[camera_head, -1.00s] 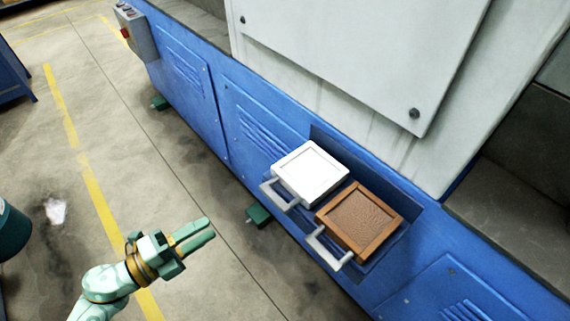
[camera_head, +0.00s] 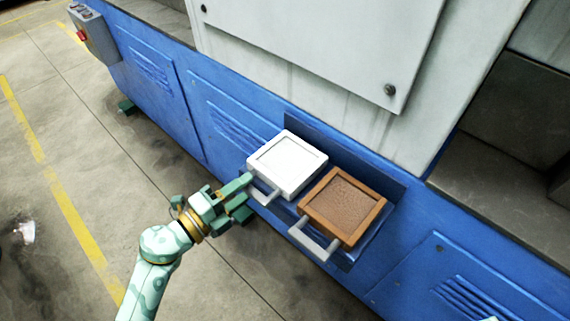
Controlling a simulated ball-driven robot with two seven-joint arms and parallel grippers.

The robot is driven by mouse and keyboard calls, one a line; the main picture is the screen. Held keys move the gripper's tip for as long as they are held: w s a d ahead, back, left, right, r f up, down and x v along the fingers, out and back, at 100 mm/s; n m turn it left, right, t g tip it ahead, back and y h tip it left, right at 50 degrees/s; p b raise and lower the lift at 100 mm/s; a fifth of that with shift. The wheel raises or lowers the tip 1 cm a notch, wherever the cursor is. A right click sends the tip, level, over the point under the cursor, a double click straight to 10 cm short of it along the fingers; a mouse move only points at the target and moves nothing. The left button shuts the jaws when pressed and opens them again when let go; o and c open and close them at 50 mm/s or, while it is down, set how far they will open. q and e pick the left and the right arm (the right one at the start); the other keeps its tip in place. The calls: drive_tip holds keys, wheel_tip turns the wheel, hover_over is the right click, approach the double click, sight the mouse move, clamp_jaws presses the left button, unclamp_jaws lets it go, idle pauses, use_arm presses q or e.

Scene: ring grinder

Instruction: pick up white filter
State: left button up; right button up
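The white filter (camera_head: 287,163) is a square white block with a raised rim and a pale handle (camera_head: 263,196) on its near left side. It sits in a recess in the blue machine, beside a brown filter (camera_head: 343,205). My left gripper (camera_head: 248,195) is beside the white filter's handle, with its fingers apart. One finger is close to the filter's left corner and the other is lower, left of the handle. I cannot tell whether either finger touches it.
The brown filter has its own pale handle (camera_head: 313,241) sticking out close by. The blue machine (camera_head: 215,120) and its white upper panel (camera_head: 320,40) rise behind. A control box (camera_head: 93,33) is at upper left. Open concrete floor (camera_head: 90,180) lies to the left.

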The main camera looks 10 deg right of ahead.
use_arm(q)
drive_tip(key=shift+d, duration=0.1)
drive_tip(key=shift+c, duration=0.3)
clamp_jaws()
drive_tip(key=shift+r, duration=0.1)
